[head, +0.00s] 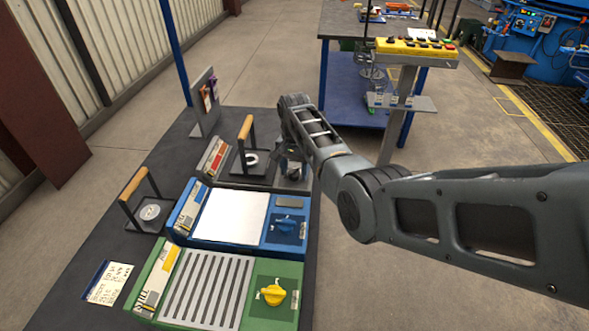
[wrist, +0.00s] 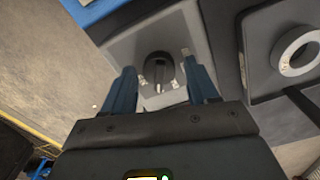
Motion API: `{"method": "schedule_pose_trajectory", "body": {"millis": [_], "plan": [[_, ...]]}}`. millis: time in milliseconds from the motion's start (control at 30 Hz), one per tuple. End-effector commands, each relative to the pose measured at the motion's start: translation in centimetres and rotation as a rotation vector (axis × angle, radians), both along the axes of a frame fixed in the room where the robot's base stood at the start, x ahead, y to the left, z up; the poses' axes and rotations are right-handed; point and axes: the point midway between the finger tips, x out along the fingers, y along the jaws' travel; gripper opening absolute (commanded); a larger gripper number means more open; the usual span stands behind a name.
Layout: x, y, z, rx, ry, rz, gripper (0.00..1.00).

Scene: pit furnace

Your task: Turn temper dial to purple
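The dark round dial (wrist: 160,72) sits on a light grey panel (wrist: 125,50) in the wrist view, with a raised grip bar across it. Small pale labels lie around it, too small to read, so I cannot tell which colour it points to. My gripper (wrist: 162,74) is open, with one blue-grey finger on each side of the dial and visible gaps between. In the head view my gripper (head: 291,166) is over the right end of the grey unit with a red label (head: 215,160), and my arm hides the dial there.
A blue unit with a blue knob (head: 287,228) and a green unit with a yellow knob (head: 273,293) stand nearer on the dark bench (head: 60,245). Wooden-handled stands (head: 140,185) are at left. A ring (wrist: 295,50) lies beside the panel. A yellow control box (head: 415,47) stands behind.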

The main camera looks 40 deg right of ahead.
Motion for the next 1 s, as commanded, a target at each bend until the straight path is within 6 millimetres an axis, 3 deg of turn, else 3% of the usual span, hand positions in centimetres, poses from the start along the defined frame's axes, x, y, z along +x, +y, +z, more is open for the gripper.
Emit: {"method": "schedule_pose_trajectory", "body": {"millis": [333, 733, 1000], "plan": [[0.0, 0.0, 0.4, -0.001, -0.001, 0.0, 0.63], [0.1, 0.0, 6.3, -0.001, -0.003, 0.0, 0.63], [0.0, 0.0, 7.7, 0.001, 0.001, 0.0, 0.63]]}}
